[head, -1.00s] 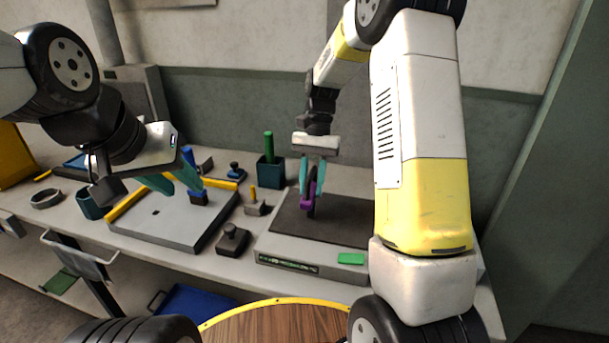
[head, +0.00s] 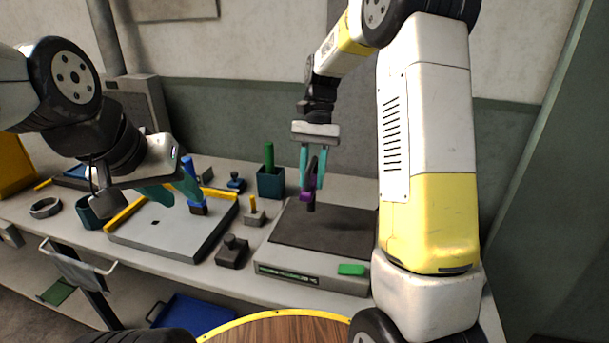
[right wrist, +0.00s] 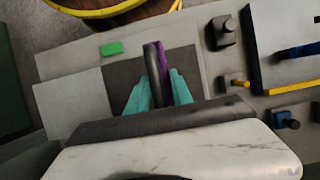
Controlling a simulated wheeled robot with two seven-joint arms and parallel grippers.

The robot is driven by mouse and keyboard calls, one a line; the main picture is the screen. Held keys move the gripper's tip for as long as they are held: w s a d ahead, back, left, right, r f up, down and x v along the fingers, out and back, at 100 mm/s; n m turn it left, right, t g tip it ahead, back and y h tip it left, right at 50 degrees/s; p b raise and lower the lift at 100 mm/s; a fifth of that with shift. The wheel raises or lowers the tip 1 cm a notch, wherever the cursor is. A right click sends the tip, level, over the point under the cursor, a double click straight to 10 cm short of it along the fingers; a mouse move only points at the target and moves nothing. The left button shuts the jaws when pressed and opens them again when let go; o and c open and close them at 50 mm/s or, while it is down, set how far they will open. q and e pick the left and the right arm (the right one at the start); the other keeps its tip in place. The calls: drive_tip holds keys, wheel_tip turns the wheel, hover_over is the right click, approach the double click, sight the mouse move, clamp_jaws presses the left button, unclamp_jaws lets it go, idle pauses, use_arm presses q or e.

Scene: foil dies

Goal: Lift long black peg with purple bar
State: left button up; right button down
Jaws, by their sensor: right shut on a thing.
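The long black peg (head: 312,206) with the purple bar (head: 306,196) is upright between the teal fingers of my right gripper (head: 312,184), which is shut on it. It hangs over the dark mat of a grey platform; a small gap under its lower end is hard to judge. The right wrist view shows the black peg (right wrist: 151,62) and the purple bar (right wrist: 162,62) side by side between the fingers. My left gripper (head: 170,194) is open and empty, in front of a blue peg (head: 189,166) on the left plate.
The grey platform (head: 300,278) has a green block (head: 351,269) at its front edge. A dark block with a knob (head: 232,251) and a small yellow peg on a base (head: 254,216) stand left of it. A teal box with a green peg (head: 270,183) is behind.

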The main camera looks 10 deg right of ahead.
sight(311, 163)
drive_tip(key=shift+r, duration=2.8)
